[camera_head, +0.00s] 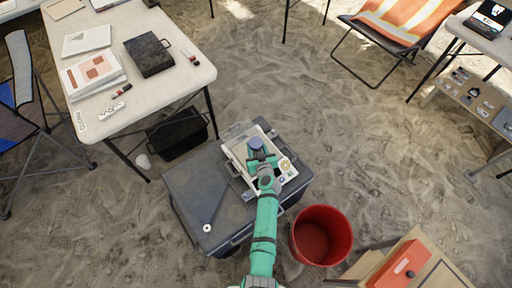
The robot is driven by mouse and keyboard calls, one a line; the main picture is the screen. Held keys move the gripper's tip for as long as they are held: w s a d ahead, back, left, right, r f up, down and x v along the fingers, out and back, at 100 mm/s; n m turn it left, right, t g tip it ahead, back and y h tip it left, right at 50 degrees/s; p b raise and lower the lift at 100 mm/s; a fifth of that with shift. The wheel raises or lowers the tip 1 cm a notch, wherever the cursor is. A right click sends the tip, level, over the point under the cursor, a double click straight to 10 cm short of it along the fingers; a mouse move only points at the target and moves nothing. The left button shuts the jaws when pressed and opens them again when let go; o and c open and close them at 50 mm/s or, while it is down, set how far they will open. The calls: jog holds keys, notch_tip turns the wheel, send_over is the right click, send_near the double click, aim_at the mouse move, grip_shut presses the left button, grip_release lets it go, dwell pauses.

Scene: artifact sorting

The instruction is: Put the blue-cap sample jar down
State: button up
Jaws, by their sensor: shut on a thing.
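The blue-cap sample jar (256,143) shows as a small round blue top at the end of my arm. My gripper (258,154) is shut on it, over a light-coloured tray (231,151) on the grey chest (184,181). The jar's body is mostly hidden under its cap and by my gripper. I cannot tell whether the jar touches the tray or hangs just above it. My green arm covers part of the tray's near side.
A small round tan item (286,164) lies in the tray's right part. A red bucket (321,234) stands on the sand at right. A white table (184,58) with papers and a black box stands upper left.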

jog(key=shift+f, duration=0.35)
jog(key=shift+f, duration=0.15)
jog(key=o, duration=1.1)
